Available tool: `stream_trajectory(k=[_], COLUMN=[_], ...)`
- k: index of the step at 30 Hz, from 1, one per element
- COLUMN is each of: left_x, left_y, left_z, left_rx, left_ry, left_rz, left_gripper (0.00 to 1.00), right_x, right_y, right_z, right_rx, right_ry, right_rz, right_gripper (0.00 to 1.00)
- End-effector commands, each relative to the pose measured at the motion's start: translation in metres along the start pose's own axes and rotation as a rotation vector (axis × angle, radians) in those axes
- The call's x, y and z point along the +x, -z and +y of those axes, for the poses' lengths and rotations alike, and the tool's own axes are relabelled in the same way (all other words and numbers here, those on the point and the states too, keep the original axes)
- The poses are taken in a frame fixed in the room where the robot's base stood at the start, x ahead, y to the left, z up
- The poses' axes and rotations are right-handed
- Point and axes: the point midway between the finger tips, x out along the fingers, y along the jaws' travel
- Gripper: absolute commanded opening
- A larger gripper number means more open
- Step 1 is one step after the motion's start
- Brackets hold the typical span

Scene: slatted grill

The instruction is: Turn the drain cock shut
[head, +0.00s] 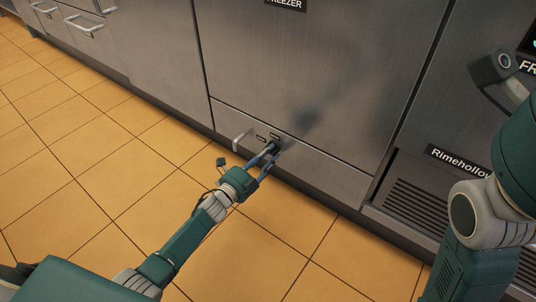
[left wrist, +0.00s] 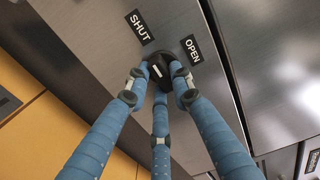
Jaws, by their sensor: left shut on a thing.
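The drain cock is a round black knob (head: 274,147) low on the steel front under the freezer panel. In the left wrist view the knob (left wrist: 158,72) carries a short white mark and sits below a SHUT label (left wrist: 139,27) and an OPEN label (left wrist: 193,48). My left gripper (head: 269,156) is at the knob, and its blue fingers (left wrist: 160,82) are closed around it. The fingers hide part of the knob's rim. I cannot tell for sure which label the mark points to. My right arm shows at the right, but its gripper is out of view.
A silver handle (head: 239,140) sticks out just left of the knob. The freezer panel (head: 290,70) rises above. A vented unit labelled Rimehollow (head: 459,160) stands to the right. Drawers (head: 88,32) line the far left. The orange tiled floor (head: 90,150) is clear.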

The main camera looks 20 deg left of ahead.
Motion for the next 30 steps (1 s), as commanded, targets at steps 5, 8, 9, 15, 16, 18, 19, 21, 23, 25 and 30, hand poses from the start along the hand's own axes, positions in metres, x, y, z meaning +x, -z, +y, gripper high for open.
stream_trajectory(k=[5,8,9,15,16,18,19,21,23,25,30], left_x=[0.000,0.000,0.000,0.000,0.000,0.000,-0.001,-0.003,-0.009,-0.019,-0.054], left_y=[-0.001,-0.001,-0.001,-0.001,-0.001,-0.001,-0.001,-0.001,-0.001,-0.001,0.000], left_z=[0.001,0.001,0.001,0.000,0.000,0.000,0.000,0.001,0.002,0.002,0.002], left_rx=[-0.004,-0.004,-0.004,-0.003,-0.002,-0.002,-0.002,-0.002,-0.001,-0.001,-0.002], left_ry=[-0.001,-0.001,-0.001,-0.001,-0.001,-0.001,-0.001,-0.001,-0.003,-0.003,-0.004], left_rz=[-0.003,-0.003,-0.003,-0.002,-0.002,-0.001,-0.001,-0.001,-0.002,-0.002,-0.001], left_gripper=[0.00,0.24,0.32,0.42,0.42,0.42,0.42,0.42,0.42,0.42,0.42], right_x=[0.000,0.001,0.001,0.001,0.002,0.002,0.002,0.002,0.002,0.002,0.002], right_y=[0.000,0.000,0.001,0.001,0.001,0.001,0.001,0.001,0.001,0.001,0.001], right_z=[0.001,0.001,0.001,0.001,0.001,0.001,0.001,0.001,0.001,0.001,0.001], right_rx=[0.001,0.001,0.001,0.002,0.002,0.001,0.001,0.000,0.000,0.000,0.000], right_ry=[-0.003,-0.006,-0.006,-0.008,-0.008,-0.007,-0.007,-0.006,-0.006,-0.005,-0.004], right_rz=[0.001,0.003,0.003,0.006,0.006,0.007,0.007,0.007,0.007,0.006,0.006], right_gripper=[0.40,0.40,0.40,0.40,0.40,0.40,0.40,0.40,0.40,0.40,0.40])
